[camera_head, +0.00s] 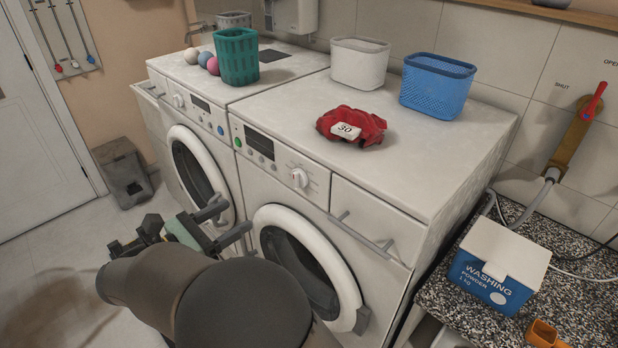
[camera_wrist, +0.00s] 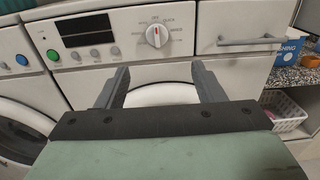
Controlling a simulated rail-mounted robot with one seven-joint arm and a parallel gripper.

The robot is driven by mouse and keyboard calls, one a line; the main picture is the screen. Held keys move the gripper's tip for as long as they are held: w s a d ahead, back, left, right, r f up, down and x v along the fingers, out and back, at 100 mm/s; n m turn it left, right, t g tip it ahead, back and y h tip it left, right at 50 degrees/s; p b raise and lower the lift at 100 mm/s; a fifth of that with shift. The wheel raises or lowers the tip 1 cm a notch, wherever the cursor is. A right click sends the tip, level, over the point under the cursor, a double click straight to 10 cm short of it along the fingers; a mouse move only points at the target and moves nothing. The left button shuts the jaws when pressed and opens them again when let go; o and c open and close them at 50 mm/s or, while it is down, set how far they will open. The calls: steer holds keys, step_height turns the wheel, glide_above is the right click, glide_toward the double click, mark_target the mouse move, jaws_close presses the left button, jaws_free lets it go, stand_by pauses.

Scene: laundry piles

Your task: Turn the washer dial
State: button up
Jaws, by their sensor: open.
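Two white front-loading machines stand side by side. The right machine (camera_head: 410,170) has a round white dial (camera_head: 299,178) on its front panel. In the wrist view this dial (camera_wrist: 157,35) shows a red mark at its top, near a label that seems to read OFF. The left machine (camera_head: 160,80) has its own white dial (camera_head: 177,100). My gripper (camera_head: 238,216) is open and empty in front of the machines, below panel height. In the wrist view its fingers (camera_wrist: 160,68) point toward the right machine, with the dial beyond and above the gap, apart from both fingertips.
A red cloth (camera_head: 350,126) with a "30" tag, a white basket (camera_head: 359,62) and a blue basket (camera_head: 437,84) sit on the right machine. A drawer handle (camera_head: 362,231) sticks out right of the dial. The round door (camera_head: 345,285) is below. A washing powder box (camera_head: 497,265) stands at right.

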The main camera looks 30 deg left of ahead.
mark_target(294, 177)
steer(key=p+x, duration=0.1)
steer(key=x, duration=0.4)
steer(key=p+x, duration=0.1)
steer(key=x, duration=0.5)
steer(key=p+x, duration=0.2)
steer(key=x, duration=0.3)
steer(key=shift+w+a+r, duration=0.15)
steer(key=shift+w+a, duration=0.05)
steer(key=shift+w, duration=0.25)
steer(key=shift+c, duration=0.3)
steer(key=c, duration=0.9)
